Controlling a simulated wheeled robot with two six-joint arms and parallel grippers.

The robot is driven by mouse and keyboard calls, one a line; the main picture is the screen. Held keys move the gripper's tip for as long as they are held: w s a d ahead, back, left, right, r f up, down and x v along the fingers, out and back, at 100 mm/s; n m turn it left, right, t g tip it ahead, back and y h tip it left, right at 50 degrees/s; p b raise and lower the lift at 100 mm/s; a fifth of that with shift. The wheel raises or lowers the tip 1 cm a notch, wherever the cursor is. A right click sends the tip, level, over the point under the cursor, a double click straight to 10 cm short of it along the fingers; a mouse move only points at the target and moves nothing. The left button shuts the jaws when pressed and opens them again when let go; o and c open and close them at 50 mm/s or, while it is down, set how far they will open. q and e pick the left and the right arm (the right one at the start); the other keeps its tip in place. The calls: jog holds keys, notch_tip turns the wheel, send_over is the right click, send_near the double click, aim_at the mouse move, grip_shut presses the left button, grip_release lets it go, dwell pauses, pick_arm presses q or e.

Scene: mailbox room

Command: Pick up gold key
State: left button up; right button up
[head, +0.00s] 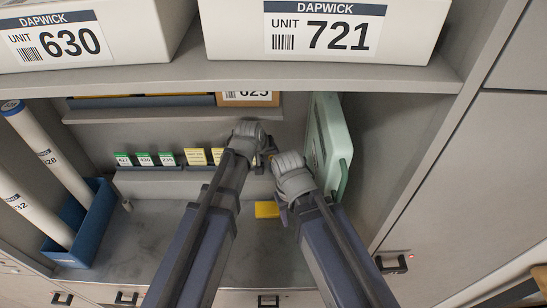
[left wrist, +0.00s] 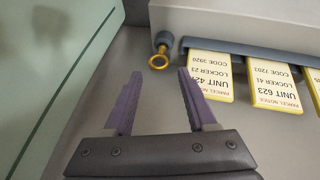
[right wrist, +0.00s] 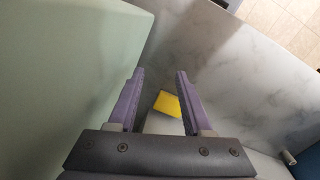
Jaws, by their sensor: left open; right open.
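In the head view the left gripper (head: 265,152) is at the back of the shelf and mostly covers the key. My right gripper (right wrist: 160,78) is open and empty above the counter, beside the green case.
Yellow parcel notices (left wrist: 209,75) stand on the rail close to the ring. A pale green case (head: 326,145) stands upright at the right. A yellow block (head: 266,210) lies on the marble counter (head: 160,225). A blue bin (head: 88,225) with tubes is at the left.

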pick_arm(q)
jog(key=b+x, duration=0.2)
jog(key=shift+f, duration=0.3)
jog(key=shift+w, duration=0.1)
jog(key=shift+f, duration=0.1)
jog(key=b+x, duration=0.4)
jog(key=x, duration=0.1)
jog(key=shift+w+d, duration=0.1)
jog(key=shift+w, duration=0.05)
grip_shut()
